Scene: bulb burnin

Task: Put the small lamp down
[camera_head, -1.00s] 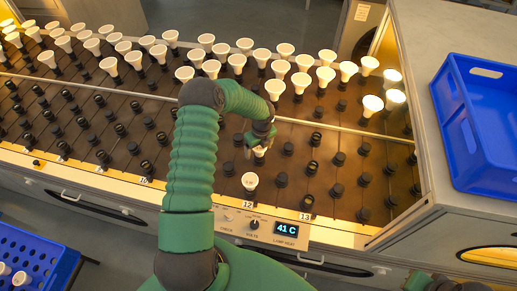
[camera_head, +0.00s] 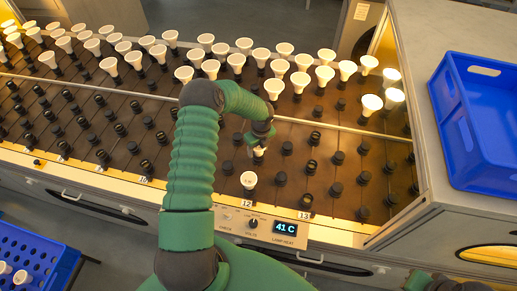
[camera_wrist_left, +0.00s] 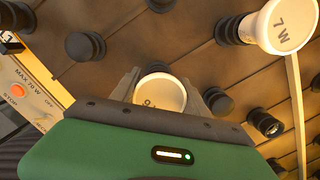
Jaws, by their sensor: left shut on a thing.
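My left gripper (camera_head: 259,150) is over the dark socket board, in the row behind the number 12 label. It is shut on a small white lamp (camera_wrist_left: 160,93), whose round face shows between the two fingers in the left wrist view. In the head view the gripper and arm partly cover this lamp. Another white lamp (camera_head: 249,180), standing in a socket, is nearer the front edge. A lamp marked 7 W (camera_wrist_left: 282,27) shows at upper right in the wrist view.
Several white lamps (camera_head: 272,87) fill the back rows of the socket board (camera_head: 290,190). Many dark empty sockets surround the gripper. A control panel reading 41 C (camera_head: 285,228) is at the front. Blue crates stand at right (camera_head: 455,95) and lower left (camera_head: 40,250).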

